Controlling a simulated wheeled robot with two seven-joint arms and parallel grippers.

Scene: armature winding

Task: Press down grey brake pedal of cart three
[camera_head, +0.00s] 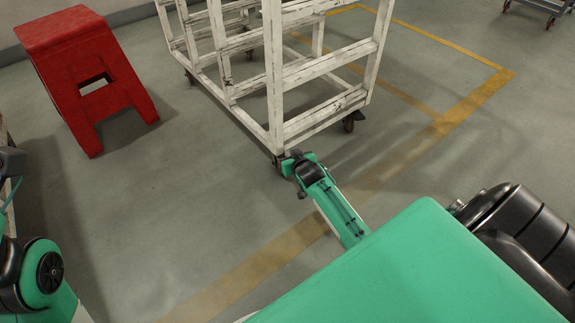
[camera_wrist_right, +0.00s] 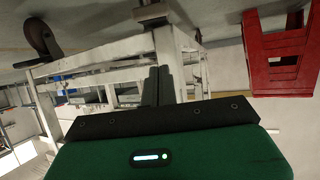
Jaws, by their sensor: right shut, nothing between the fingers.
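The white, worn cart (camera_head: 275,75) stands on casters at the top middle of the head view. Its frame also fills the middle of the right wrist view (camera_wrist_right: 100,66). My right gripper (camera_head: 291,160) is at the cart's near bottom corner, close by the caster there (camera_head: 280,168), which it partly hides. In the right wrist view its two dark fingers (camera_wrist_right: 158,84) are together and hold nothing. A grey part (camera_wrist_right: 152,12) shows beyond the fingertips; I cannot tell whether it is the brake pedal. Contact cannot be told. My left gripper is not clearly in view.
A red stool (camera_head: 72,50) stands on the floor left of the cart; it also shows in the right wrist view (camera_wrist_right: 278,52). Another caster (camera_head: 350,121) is at the cart's right corner. Yellow floor lines (camera_head: 470,105) run to the right. Open floor lies between stool and cart.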

